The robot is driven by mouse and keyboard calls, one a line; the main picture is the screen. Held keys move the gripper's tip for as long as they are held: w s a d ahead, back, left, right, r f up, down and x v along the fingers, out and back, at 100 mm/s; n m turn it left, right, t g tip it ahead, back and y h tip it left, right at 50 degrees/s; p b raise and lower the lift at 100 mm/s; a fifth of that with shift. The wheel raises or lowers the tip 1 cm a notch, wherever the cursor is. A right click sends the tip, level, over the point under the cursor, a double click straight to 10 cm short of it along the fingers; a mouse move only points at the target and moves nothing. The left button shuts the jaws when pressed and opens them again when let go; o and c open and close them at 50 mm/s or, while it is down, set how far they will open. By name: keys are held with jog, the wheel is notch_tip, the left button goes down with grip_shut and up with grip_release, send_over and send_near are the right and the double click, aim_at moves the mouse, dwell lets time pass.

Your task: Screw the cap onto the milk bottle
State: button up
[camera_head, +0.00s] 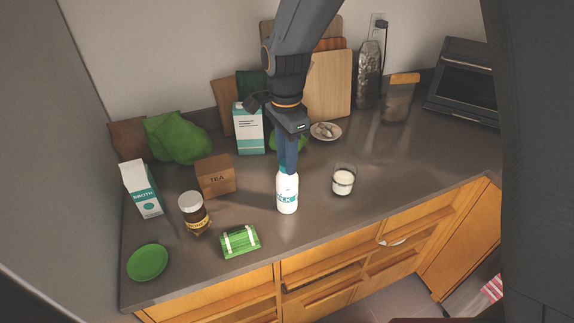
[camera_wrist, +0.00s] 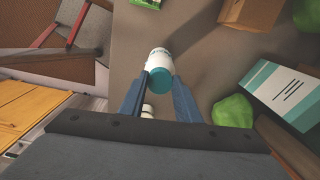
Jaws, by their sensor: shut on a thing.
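The milk bottle (camera_head: 287,193) is white with teal lettering and stands upright on the grey counter, near its front middle. The teal cap (camera_wrist: 160,80) is between my fingertips in the wrist view, at the top of the white bottle (camera_wrist: 158,56). My gripper (camera_head: 286,168) points down from above and is shut on the cap. In the head view the fingers mostly hide the cap. Whether the cap is seated on the neck or only resting there cannot be told.
A glass of milk (camera_head: 343,180) stands right of the bottle. A green striped box (camera_head: 240,242), a dark jar (camera_head: 194,213), a tea box (camera_head: 215,177) and a broth carton (camera_head: 142,189) stand left. A teal-and-white carton (camera_head: 249,129) is behind. The counter's front edge is close.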

jog(key=shift+s+f, duration=0.1)
jog(key=o, duration=1.1)
jog(key=shift+c, duration=0.2)
jog(key=shift+r, duration=0.55)
notch_tip(320, 180, up, 7)
jog(key=b, duration=0.3)
jog(key=shift+f, duration=0.15)
jog(key=s+d+f+n+b, duration=0.4)
jog(key=d+f+n, duration=0.2)
jog(key=d+f, duration=0.3)
jog(key=s+d+f+n+t+b, duration=0.1)
jog(key=s+d+f+n+b, duration=0.3)
jog(key=d+f, duration=0.4)
jog(key=s+d+n, duration=0.1)
jog(key=d+n, duration=0.1)
jog(key=d, duration=0.3)
jog(key=shift+s+d+f, duration=0.3)
jog(key=shift+d+f, duration=0.05)
jog(key=shift+f, duration=0.05)
